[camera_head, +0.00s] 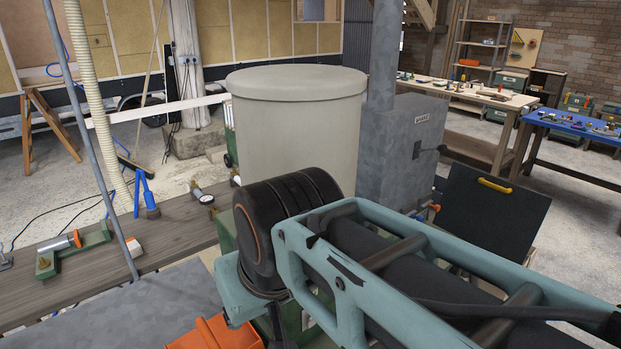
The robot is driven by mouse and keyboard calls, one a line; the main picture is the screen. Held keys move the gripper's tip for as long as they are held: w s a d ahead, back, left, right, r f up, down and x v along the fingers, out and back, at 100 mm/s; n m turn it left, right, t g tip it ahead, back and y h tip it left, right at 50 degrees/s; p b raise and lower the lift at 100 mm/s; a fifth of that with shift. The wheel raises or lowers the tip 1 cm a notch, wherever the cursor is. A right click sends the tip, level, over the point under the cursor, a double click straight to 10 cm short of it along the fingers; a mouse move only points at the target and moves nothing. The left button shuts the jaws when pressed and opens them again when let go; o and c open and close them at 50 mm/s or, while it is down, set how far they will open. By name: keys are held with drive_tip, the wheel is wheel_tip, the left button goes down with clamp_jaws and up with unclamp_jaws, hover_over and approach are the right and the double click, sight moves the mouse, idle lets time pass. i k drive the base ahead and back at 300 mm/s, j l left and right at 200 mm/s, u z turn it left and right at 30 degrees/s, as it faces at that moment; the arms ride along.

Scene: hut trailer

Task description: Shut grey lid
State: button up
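A large pale grey-beige round drum (295,135) stands in the middle, with a flat round lid (296,80) of the same colour resting level on its top; no gap shows at its rim. To the right, a dark grey panel (490,215) with a yellow handle (495,184) stands tilted; what it is attached to is hidden behind the teal arm frame. I cannot tell which of these is the grey lid. My arm crosses the lower right foreground, in front of the drum's lower part. My gripper's fingers do not show.
A grey metal cabinet (397,150) with a pipe and a side lever stands right of the drum. A wooden plank bench (165,232) with tools lies left. An orange box (215,333) is at bottom centre. Workbenches (470,92) stand at the back right, with open floor before them.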

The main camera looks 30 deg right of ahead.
sight(502, 219)
drive_tip(key=z, duration=2.25)
